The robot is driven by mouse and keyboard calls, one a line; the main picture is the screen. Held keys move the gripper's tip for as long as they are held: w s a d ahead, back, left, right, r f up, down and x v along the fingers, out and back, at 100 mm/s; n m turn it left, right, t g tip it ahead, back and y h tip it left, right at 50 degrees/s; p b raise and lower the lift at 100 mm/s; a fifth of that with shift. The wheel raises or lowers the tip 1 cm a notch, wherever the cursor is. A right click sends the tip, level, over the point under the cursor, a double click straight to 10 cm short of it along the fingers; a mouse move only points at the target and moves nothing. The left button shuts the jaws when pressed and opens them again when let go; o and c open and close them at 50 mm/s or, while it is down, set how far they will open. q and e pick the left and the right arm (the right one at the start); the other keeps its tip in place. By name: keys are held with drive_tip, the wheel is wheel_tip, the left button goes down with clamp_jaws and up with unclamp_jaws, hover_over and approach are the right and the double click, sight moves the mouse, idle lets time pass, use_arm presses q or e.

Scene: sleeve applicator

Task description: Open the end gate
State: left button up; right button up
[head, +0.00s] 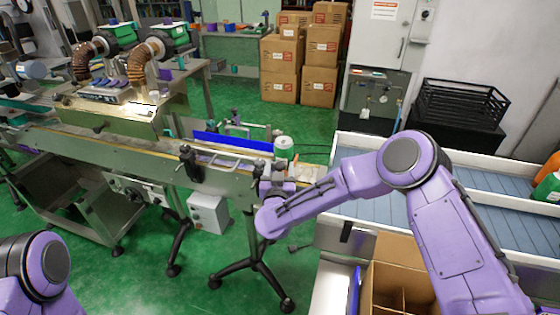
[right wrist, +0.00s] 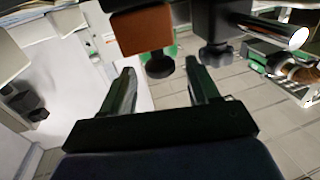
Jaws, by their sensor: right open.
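The conveyor (head: 140,145) runs from the left to its end near the middle of the head view. My right gripper (head: 272,186) is at that end, partly hidden by its own wrist. In the right wrist view the right gripper (right wrist: 162,88) is open, with nothing between its fingers. A brown-orange block with a round black knob (right wrist: 160,66) lies just beyond and between the fingertips, apart from them; it may be the end gate. In the head view the gate cannot be made out clearly behind my arm. My left gripper is out of view.
A white and green can (head: 284,147) stands near the conveyor's end, by a blue guide rail (head: 232,141). Black clamp knobs (head: 188,152) stick up along the conveyor. A white-edged table (head: 480,200) and an open carton (head: 402,285) are on the right.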

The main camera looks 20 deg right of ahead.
drive_tip(key=shift+x, duration=1.25)
drive_tip(key=shift+w+a, duration=0.1)
clamp_jaws()
drive_tip(key=a+p+v, duration=0.1)
drive_tip(key=p+v, duration=0.1)
drive_tip(key=v, duration=0.6)
drive_tip(key=shift+w+a, duration=0.15)
drive_tip(key=shift+a, duration=0.2)
unclamp_jaws()
